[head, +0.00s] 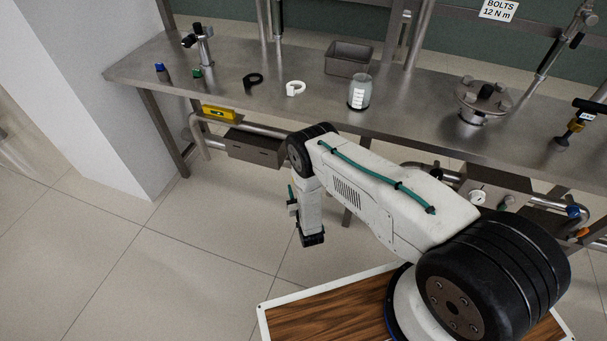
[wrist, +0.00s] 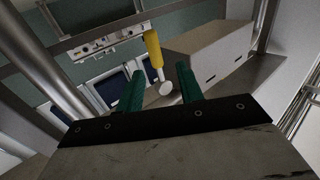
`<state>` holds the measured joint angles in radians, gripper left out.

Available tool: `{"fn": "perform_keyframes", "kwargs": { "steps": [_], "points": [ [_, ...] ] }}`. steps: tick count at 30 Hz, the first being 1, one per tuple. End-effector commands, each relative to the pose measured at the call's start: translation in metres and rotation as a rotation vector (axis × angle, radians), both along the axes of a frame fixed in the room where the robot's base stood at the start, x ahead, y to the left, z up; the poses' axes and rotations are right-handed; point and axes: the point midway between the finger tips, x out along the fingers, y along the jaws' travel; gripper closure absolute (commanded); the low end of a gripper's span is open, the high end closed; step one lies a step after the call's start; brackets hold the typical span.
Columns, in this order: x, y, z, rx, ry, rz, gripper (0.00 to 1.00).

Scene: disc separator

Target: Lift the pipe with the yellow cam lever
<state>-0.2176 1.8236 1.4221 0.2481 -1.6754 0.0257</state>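A short slanted piece with a yellow part (head: 575,126) and a black top stands at the right end of the bench. It may be the pipe with the yellow cam lever, but it is too small to be sure. In the wrist view a yellow handle (wrist: 154,48) with a pale round end (wrist: 166,88) shows beyond and between my fingers, apart from them. I cannot tell whether it is the same thing. My gripper (wrist: 160,90) has two green fingers, apart and empty. In the head view my gripper hangs low in front of the bench, its fingers hard to make out.
The steel bench (head: 300,65) holds a clamp-like fitting (head: 203,45), a black ring (head: 253,79), a white ring (head: 295,88), a jar (head: 359,93), a grey bin (head: 349,58) and a flanged vessel (head: 483,98). A yellow block (head: 220,113) sits below its front edge. Floor at left is clear.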

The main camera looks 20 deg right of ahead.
Motion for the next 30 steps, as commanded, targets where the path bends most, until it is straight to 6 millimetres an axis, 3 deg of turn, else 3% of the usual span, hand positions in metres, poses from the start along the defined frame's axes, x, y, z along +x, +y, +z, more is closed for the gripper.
{"fn": "perform_keyframes", "kwargs": {
  "steps": [12,24,28,30],
  "points": [
    [0.062,-0.011,0.000,0.000,0.001,-0.011,0.63],
    [0.071,-0.012,0.000,-0.001,0.003,-0.011,0.63],
    [0.071,-0.012,0.000,0.000,0.004,-0.011,0.99],
    [0.071,-0.012,0.000,0.000,0.004,-0.011,1.00]
  ]
}}
